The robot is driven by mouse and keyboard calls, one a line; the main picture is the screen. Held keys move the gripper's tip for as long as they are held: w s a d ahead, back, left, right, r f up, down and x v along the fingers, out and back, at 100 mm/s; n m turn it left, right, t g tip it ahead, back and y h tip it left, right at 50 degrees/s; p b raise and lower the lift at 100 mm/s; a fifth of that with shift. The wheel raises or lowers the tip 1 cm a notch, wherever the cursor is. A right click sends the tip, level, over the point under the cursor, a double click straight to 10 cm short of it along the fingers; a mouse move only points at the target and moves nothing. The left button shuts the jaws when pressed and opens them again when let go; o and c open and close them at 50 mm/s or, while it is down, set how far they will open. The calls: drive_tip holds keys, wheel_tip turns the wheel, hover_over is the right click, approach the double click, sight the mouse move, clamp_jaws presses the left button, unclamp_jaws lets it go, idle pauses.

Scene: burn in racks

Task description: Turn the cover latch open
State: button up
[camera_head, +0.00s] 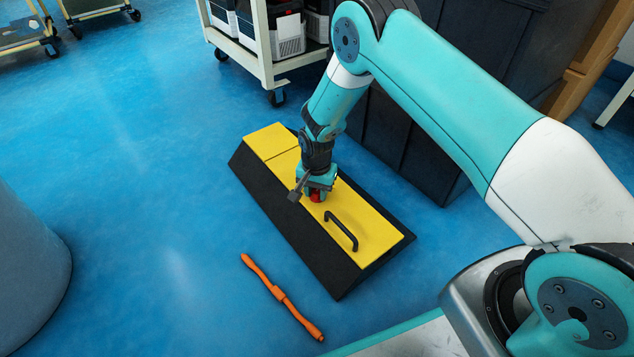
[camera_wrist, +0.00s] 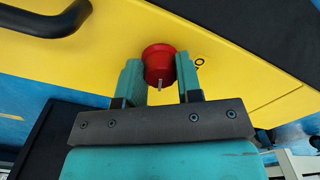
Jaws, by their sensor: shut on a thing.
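The cover latch is a round red knob (camera_wrist: 158,62) with a small pale pin, set on a yellow cover (camera_wrist: 215,35). In the head view the knob (camera_head: 316,197) shows just below my gripper (camera_head: 317,186), which points down at the cover (camera_head: 372,227). In the wrist view my gripper (camera_wrist: 160,80) has its two teal fingers shut on the knob, one on each side. A small black ring-shaped mark (camera_wrist: 200,62) lies on the cover right of the knob. The cover has a black handle (camera_head: 341,231) and sits on a black sloped base (camera_head: 292,232).
An orange tool (camera_head: 281,296) lies on the blue floor in front of the base. A dark bin (camera_head: 407,150) stands behind it. A white cart (camera_head: 262,45) stands at the back, and a grey-blue rounded object (camera_head: 30,265) at left. Floor left of the base is clear.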

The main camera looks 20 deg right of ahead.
drive_tip(key=n+p, duration=0.1)
drive_tip(key=n, duration=0.1)
drive_tip(key=n+p, duration=0.1)
drive_tip(key=p, duration=0.1)
drive_tip(key=shift+r+n, duration=0.2)
drive_tip(key=shift+n, duration=0.2)
drive_tip(key=n+p, duration=0.2)
drive_tip(key=n, duration=0.1)
drive_tip(key=shift+n, duration=0.3)
drive_tip(key=n+p, duration=0.1)
drive_tip(key=n, duration=0.2)
drive_tip(key=shift+d+f+p, duration=0.1)
drive_tip(key=shift+p, duration=0.25)
drive_tip(key=shift+n+p, duration=0.45)
drive_tip(key=shift+n, duration=1.35)
drive_tip(key=o, duration=0.9)
drive_tip(key=shift+f, duration=0.1)
drive_tip(key=shift+o, duration=0.2)
